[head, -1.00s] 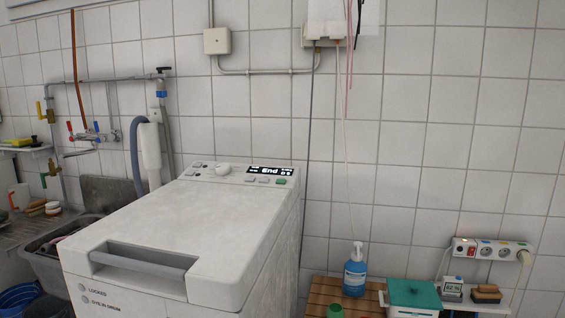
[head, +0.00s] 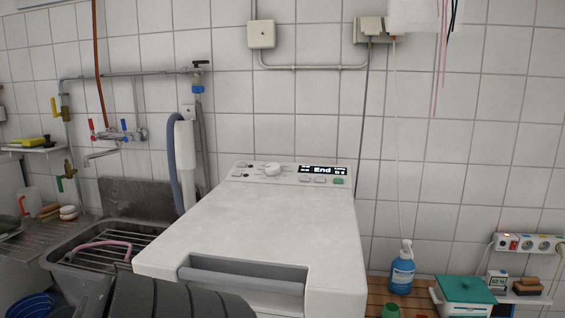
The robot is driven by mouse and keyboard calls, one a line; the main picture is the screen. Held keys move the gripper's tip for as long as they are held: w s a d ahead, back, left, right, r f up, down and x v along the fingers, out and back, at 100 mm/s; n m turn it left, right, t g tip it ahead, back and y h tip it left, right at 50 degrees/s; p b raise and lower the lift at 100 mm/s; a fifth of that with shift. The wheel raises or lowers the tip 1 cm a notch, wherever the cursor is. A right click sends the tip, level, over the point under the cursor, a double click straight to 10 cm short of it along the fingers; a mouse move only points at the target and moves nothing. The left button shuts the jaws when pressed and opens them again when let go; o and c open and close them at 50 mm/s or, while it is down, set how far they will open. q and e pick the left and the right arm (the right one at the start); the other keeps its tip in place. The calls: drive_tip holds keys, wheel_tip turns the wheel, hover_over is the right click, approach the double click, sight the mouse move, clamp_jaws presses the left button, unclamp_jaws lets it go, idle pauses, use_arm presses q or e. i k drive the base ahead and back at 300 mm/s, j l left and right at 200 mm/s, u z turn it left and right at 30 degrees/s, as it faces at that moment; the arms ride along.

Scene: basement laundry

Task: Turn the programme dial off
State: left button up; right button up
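The white top-loading washing machine (head: 250,225) stands in the middle, lid shut. On its rear panel is a round white programme dial (head: 273,169), left of the black display (head: 322,170), which reads "End". The dial's pointer is too small to read. Small buttons lie around it, and a green button (head: 338,181) sits below the display's right end. A dark ribbed part of my own arm (head: 165,298) shows at the bottom edge, in front of the machine's left front. No gripper fingertips show, and nothing touches the dial.
A sink (head: 105,250) with a rack and pink hose is at left, below pipes and taps. Right of the machine, a wooden slatted surface holds a blue soap bottle (head: 402,270) and a green-lidded box (head: 465,289). A socket strip (head: 530,243) is far right.

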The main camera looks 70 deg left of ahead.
sight(271, 168)
drive_tip(key=k+j+z, duration=0.2)
drive_tip(key=k+j, duration=0.15)
drive_tip(key=k+j+z, duration=0.25)
drive_tip(key=k, duration=0.25)
drive_tip(key=k+j, duration=0.3)
drive_tip(key=k, duration=0.2)
drive_tip(key=k+j, duration=0.3)
drive_tip(key=k, duration=0.2)
drive_tip(key=i+z, duration=0.05)
